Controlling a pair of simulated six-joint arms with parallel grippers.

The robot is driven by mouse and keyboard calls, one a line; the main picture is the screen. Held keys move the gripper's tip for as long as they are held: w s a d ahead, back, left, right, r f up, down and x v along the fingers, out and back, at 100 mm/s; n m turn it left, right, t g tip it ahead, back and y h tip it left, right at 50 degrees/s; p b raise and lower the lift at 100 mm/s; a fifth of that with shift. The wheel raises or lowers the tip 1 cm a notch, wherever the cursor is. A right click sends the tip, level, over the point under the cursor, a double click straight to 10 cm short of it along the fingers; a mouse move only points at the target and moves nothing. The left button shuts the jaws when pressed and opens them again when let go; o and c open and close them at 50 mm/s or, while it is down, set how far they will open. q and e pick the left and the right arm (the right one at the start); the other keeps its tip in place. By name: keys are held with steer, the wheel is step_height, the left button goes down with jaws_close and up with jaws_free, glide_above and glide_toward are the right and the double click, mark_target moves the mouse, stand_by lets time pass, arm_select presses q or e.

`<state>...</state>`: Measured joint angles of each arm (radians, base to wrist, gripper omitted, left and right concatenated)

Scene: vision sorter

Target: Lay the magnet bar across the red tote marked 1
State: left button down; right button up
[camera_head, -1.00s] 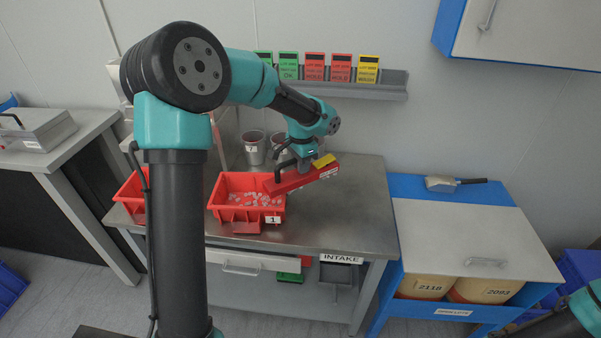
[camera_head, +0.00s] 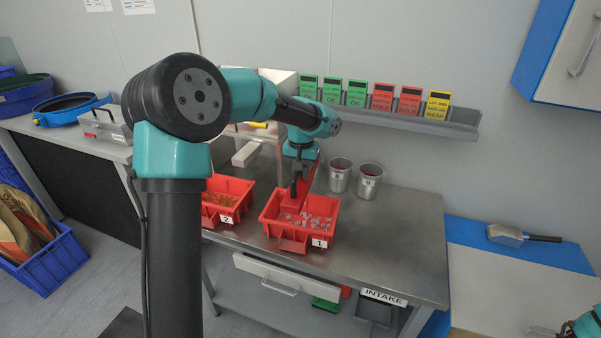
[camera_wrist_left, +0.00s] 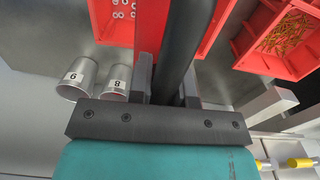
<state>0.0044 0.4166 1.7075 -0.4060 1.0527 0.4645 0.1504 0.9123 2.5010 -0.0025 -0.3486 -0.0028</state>
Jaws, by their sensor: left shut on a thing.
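The red tote marked 1 (camera_head: 268,222) stands on the steel bench with small pale pieces in it. It also shows at the top of the left wrist view (camera_wrist_left: 100,22). My left gripper (camera_head: 296,188) is over the tote's back part, shut on the black handle of the red magnet bar (camera_head: 292,206). The bar points lengthwise from the back toward the tote. In the left wrist view the black handle (camera_wrist_left: 180,45) runs between the jaws. I cannot tell whether the bar touches the rim. My right gripper is out of view.
The red tote marked 2 (camera_head: 243,189), with orange pieces, stands close to the left. Two metal cups (camera_head: 340,176) (camera_head: 369,183) stand to the right behind tote 1. A card rack (camera_head: 420,122) is on the wall. The bench's right part (camera_head: 405,235) is clear.

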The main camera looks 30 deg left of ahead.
arm_select(q)
steer(key=shift+f, duration=0.2)
steer(key=shift+f, duration=4.05)
steer(key=c, duration=1)
jaws_free()
steer(key=shift+o, duration=0.2)
steer(key=shift+f, duration=0.1)
step_height(320, 180, up, 18)
steer(key=shift+f, duration=0.2)
